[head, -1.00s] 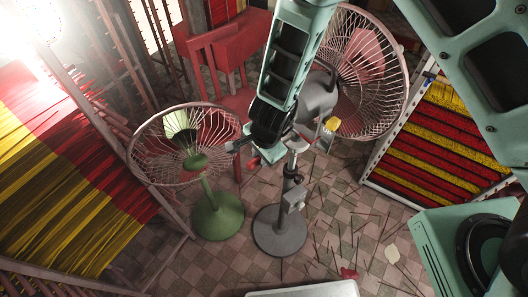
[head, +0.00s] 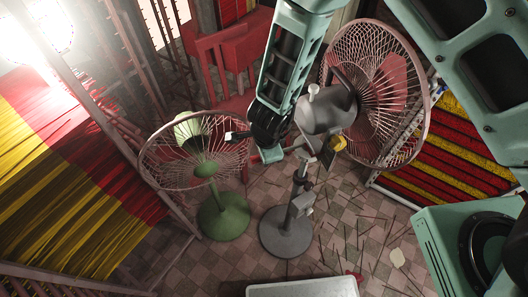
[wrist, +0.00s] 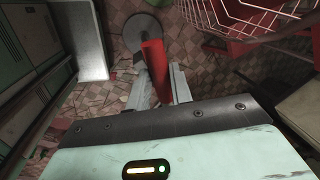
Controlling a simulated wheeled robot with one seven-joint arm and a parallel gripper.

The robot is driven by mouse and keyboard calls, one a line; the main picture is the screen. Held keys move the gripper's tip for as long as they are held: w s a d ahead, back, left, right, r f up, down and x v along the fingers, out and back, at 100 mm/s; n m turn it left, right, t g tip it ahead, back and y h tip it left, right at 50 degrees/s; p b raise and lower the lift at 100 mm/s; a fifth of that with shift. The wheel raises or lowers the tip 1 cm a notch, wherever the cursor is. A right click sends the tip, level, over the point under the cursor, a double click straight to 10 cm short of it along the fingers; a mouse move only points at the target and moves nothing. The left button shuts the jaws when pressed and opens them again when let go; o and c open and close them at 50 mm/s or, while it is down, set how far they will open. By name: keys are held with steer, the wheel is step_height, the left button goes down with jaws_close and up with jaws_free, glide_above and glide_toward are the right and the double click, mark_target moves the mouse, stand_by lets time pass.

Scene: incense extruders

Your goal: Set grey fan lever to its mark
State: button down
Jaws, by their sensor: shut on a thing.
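The grey fan has a dark grey motor housing (head: 328,108), a pinkish wire guard (head: 414,75), a grey post (head: 299,196) and a round grey base (head: 285,235). My gripper (head: 262,152) is just left of the housing. In the wrist view, my gripper (wrist: 157,92) is shut on a red lever handle (wrist: 153,60), with one finger on each side. Only a little red shows at the fingers in the head view, and the lever's joint is partly hidden. A yellow knob (head: 338,143) sits under the housing. I cannot make out the lever's mark.
A green fan (head: 222,215) stands close on the left, its guard near my gripper. A red chair (head: 232,50) is behind. Racks of red and yellow incense sticks (head: 60,200) are at the left and right. A pale tray-like surface (head: 302,289) is at the front.

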steer(key=shift+w, duration=0.15)
steer(key=c, duration=1.3)
jaws_free()
steer(key=shift+o, duration=0.2)
steer(key=shift+r, duration=0.15)
steer(key=s+r+p, duration=0.3)
steer(key=r+p, duration=0.3)
steer(key=r, duration=1)
steer(key=shift+s+d+r, duration=0.2)
steer(key=shift+d+r, duration=0.2)
